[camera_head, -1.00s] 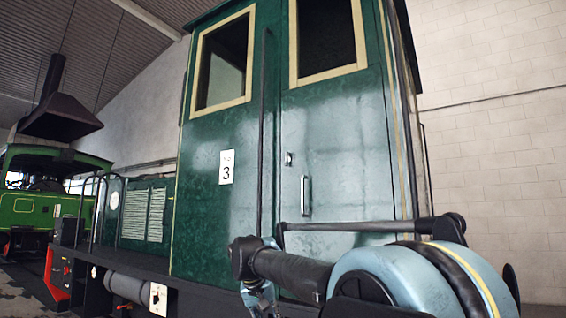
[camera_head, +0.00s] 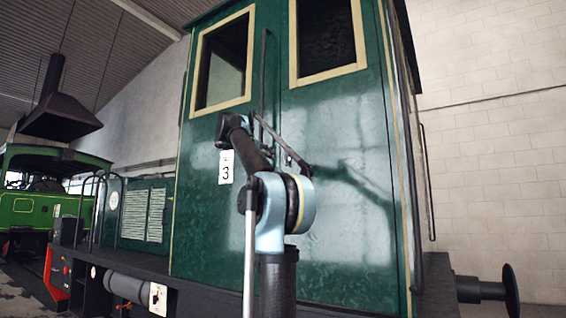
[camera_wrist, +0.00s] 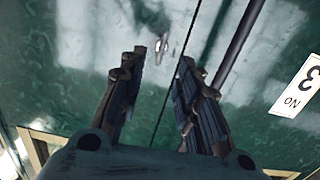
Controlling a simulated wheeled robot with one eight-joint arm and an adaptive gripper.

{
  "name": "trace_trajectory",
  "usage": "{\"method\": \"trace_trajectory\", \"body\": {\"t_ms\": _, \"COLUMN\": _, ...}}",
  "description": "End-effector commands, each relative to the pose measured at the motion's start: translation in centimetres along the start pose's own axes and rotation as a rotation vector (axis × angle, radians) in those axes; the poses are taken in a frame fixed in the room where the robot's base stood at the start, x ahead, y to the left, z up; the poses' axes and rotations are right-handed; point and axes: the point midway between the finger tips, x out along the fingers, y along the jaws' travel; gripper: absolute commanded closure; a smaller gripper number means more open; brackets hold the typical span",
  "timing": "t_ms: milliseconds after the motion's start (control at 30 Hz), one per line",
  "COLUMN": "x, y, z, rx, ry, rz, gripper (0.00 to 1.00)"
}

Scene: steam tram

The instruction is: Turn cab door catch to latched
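The cab door (camera_head: 335,120) is the green right-hand panel with a cream-framed window. The small pale metal catch (camera_wrist: 161,44) shows on the green surface in the wrist view, beside the dark door seam. Its turned position is too small to read. My gripper (camera_wrist: 160,62) is open, with its two dark fingers apart and nothing between them. In that picture the catch lies just beyond the fingertips, between their lines, and the fingers appear not to touch it. In the head view my raised arm covers the door handle and crowds the catch area.
A white number 3 plate (camera_head: 226,166) is on the panel left of the door; it also shows inverted in the wrist view (camera_wrist: 297,88). A dark vertical handrail (camera_wrist: 232,45) runs near the seam. A dark running board and a buffer (camera_head: 510,290) lie below.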

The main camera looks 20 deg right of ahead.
Motion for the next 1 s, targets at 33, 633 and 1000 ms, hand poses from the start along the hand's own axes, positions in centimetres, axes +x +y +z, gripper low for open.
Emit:
{"method": "trace_trajectory", "body": {"t_ms": 33, "x": 0.1, "y": -0.4, "z": -1.0, "rx": 0.010, "ry": 0.018, "rz": -0.005, "gripper": 0.69}}
{"method": "trace_trajectory", "body": {"t_ms": 633, "x": 6.8, "y": -0.9, "z": -2.5, "rx": 0.026, "ry": 0.045, "rz": -0.011, "gripper": 0.69}}
{"method": "trace_trajectory", "body": {"t_ms": 1000, "x": 13.2, "y": -1.0, "z": -2.8, "rx": 0.026, "ry": 0.045, "rz": -0.012, "gripper": 0.69}}
